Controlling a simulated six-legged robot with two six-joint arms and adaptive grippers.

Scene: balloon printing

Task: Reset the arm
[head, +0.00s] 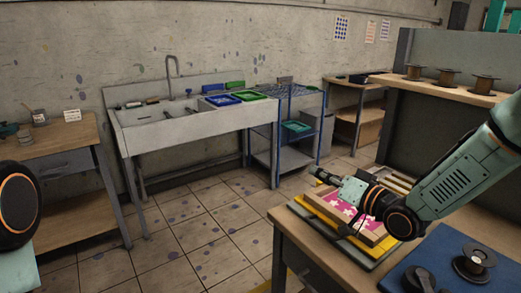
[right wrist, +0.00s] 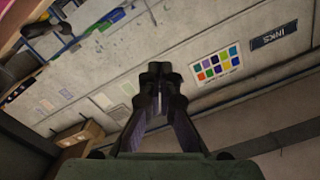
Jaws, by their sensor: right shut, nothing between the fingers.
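The right gripper is shut and empty. In the right wrist view the fingertips (right wrist: 159,72) meet, with a wall behind them. Below the gripper in the head view lies a wooden-framed board with a pink and white pattern (head: 345,208), on a yellow and grey stack.
A sink unit (head: 165,130) with blue (head: 222,100) and green trays stands against the back wall. A blue wire rack (head: 290,125) is beside it. Spools (head: 449,78) stand on a shelf at right. A wooden desk (head: 50,145) is at left. The tiled floor between is clear.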

